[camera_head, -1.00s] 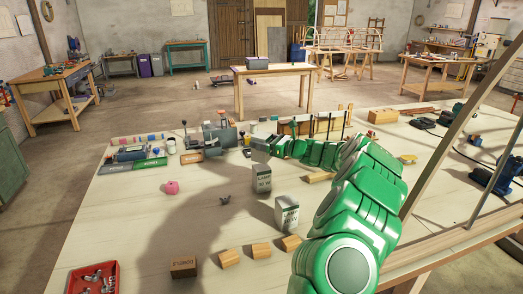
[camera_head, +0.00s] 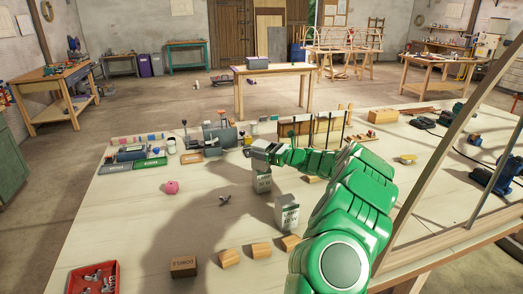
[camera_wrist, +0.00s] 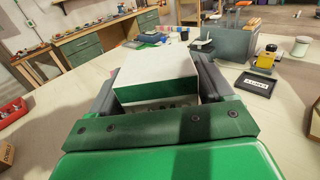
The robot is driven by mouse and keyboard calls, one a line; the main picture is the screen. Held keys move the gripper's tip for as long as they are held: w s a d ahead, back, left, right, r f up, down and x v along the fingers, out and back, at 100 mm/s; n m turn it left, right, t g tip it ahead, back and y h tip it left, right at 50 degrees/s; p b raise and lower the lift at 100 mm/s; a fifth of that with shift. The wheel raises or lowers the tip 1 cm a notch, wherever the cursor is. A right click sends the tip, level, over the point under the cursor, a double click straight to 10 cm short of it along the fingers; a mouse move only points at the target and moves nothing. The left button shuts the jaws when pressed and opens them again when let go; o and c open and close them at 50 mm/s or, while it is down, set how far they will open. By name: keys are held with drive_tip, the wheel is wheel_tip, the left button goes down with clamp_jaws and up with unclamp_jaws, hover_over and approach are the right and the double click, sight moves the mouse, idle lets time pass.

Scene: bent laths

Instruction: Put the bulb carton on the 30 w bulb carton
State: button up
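The bulb carton (camera_head: 263,184), a small upright white box with a dark green band, stands on the bench. My gripper (camera_head: 262,158) is at its top in the head view and hides that part. In the wrist view, the white carton (camera_wrist: 157,66) lies between my two dark fingers (camera_wrist: 157,82), one along each side. I cannot tell whether the fingers press on it. The 30 W bulb carton (camera_head: 287,213) stands upright in front and slightly right of it, apart from it, with its top free.
Wooden blocks (camera_head: 261,250) and a labelled box (camera_head: 183,266) lie at the front. A red tray (camera_head: 93,279) is at front left. A pink item (camera_head: 171,187) and a small metal part (camera_head: 224,200) lie left of the cartons. A wooden rack (camera_head: 315,128) stands behind.

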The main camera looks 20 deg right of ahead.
drive_tip(key=shift+o, duration=1)
drive_tip(key=shift+r, duration=0.15)
drive_tip(key=v, duration=0.7)
drive_tip(key=shift+s+d, duration=0.2)
drive_tip(key=shift+d, duration=0.05)
drive_tip(key=shift+r, duration=0.1)
